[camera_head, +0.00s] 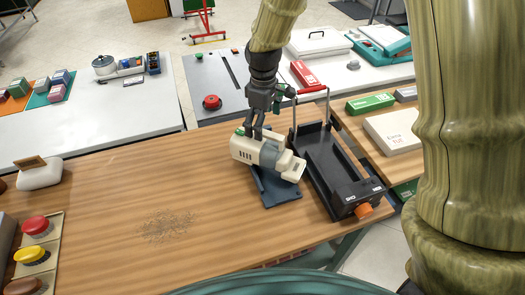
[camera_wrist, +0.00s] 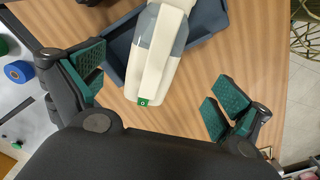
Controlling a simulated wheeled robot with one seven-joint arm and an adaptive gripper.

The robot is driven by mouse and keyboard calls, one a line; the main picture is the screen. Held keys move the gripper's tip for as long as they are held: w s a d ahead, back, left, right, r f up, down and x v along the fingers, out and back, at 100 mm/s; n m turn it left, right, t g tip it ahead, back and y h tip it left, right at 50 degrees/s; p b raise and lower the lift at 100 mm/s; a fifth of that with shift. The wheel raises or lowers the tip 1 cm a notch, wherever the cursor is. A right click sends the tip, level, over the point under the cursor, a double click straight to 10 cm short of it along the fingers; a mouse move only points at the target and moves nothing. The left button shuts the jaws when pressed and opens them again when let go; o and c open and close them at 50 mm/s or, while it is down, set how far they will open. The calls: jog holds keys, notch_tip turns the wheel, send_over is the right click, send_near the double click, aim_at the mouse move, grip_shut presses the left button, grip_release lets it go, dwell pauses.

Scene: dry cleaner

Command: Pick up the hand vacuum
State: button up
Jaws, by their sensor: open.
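The hand vacuum (camera_head: 268,154) is cream with a grey-blue middle and lies on a dark blue tray (camera_head: 282,192) on the wooden table. My gripper (camera_head: 256,128) is above the vacuum's rear end, seen from behind it. In the wrist view the vacuum (camera_wrist: 155,62) points down the picture, with a small green mark on its near end. My gripper (camera_wrist: 158,92) is open there, with its green-padded fingers spread wide on either side of that end. Nothing is held.
A black stand (camera_head: 335,160) with a red-topped handle and an orange knob stands close to the vacuum's right. A patch of dust (camera_head: 168,226) lies on the table at left. The wood (camera_head: 120,190) between is mostly clear.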

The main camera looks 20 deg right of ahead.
aim_at(263, 141)
jog(key=shift+f+p, duration=0.3)
jog(key=shift+f, duration=1.55)
jog(key=shift+w+f+p, duration=0.2)
jog(key=shift+f+p, duration=0.3)
jog(key=shift+f, duration=0.25)
jog(key=shift+w+f+p, duration=0.15)
jog(key=shift+f+p, duration=0.3)
jog(key=shift+f, duration=1.45)
jog(key=c, duration=1.8)
jog(key=shift+r, duration=0.15)
